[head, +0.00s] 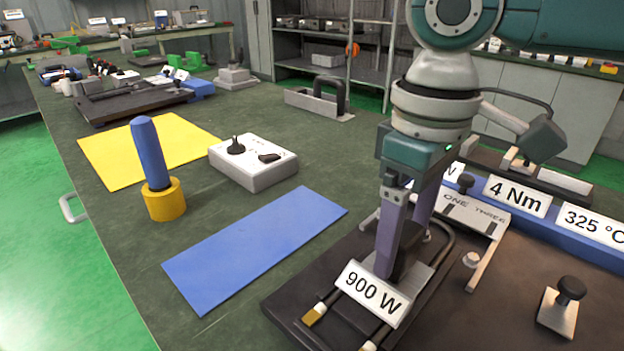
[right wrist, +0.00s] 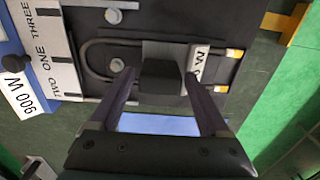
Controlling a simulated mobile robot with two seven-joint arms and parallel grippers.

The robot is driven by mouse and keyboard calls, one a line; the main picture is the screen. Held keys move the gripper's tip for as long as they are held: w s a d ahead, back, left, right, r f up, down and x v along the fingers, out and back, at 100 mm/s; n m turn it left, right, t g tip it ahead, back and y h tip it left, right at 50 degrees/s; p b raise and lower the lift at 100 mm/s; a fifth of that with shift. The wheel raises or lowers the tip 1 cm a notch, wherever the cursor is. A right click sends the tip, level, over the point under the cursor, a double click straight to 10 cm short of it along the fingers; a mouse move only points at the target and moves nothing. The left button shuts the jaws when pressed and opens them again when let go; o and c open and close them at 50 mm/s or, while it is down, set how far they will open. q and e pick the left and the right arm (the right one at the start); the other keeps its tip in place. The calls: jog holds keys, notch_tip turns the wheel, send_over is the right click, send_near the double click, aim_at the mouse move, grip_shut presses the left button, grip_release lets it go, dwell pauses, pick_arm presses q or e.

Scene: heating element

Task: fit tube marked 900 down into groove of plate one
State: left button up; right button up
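The U-shaped tube marked 900 W (head: 372,293) is over the dark plate (head: 283,305) at front centre, its brass ends toward the front left. I cannot tell whether it sits in a groove or just above. Its black grip block shows in the right wrist view (right wrist: 162,76). My right gripper (head: 407,252) points down with one finger on each side of this block; whether the fingers press on it is not clear. A light strip lettered ONE, TWO, THREE (right wrist: 48,50) lies by the tube's bend. My left gripper is not in view.
A blue rail (head: 535,225) with labels 4 Nm and 325 °C runs behind. A black-knobbed clamp (head: 558,307) stands at right. Left are a blue mat (head: 255,250), a grey control box (head: 252,163), a yellow mat (head: 105,158) and a blue handle in a yellow holder (head: 164,202).

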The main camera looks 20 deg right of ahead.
aim_at(406, 232)
jog(key=shift+o, duration=0.6)
jog(key=shift+r, duration=0.1)
jog(key=shift+r, duration=0.35)
notch_tip(406, 232, up, 11)
jog(key=p, duration=0.2)
jog(key=shift+r, duration=0.2)
